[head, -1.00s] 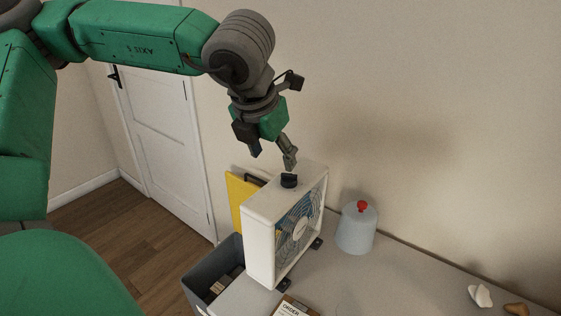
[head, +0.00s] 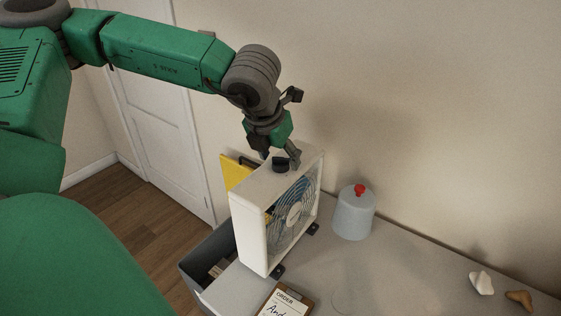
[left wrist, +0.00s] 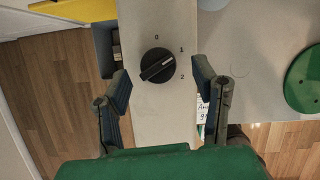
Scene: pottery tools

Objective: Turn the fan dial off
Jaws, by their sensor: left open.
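The white box fan (head: 252,225) stands upright on the grey counter, its grille facing right in the head view. Its black dial (left wrist: 157,65) is on the top face, with marks 0, 1 and 2 around it. The light line on the dial slants up and right, roughly toward 1. My left gripper (head: 280,160) is open just above the dial, fingers pointing down. In the left wrist view its fingers are spread to either side of the dial, apparently apart from it. In the head view the dial is partly hidden by the fingers. My right gripper is not seen.
A grey-blue jar with a red knob (head: 354,216) stands right of the fan. A clipboard (head: 285,300) lies in front. A grey bin (head: 203,262) and a yellow panel (head: 235,172) are to the left. Pale and brown lumps lie far right. The counter between is clear.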

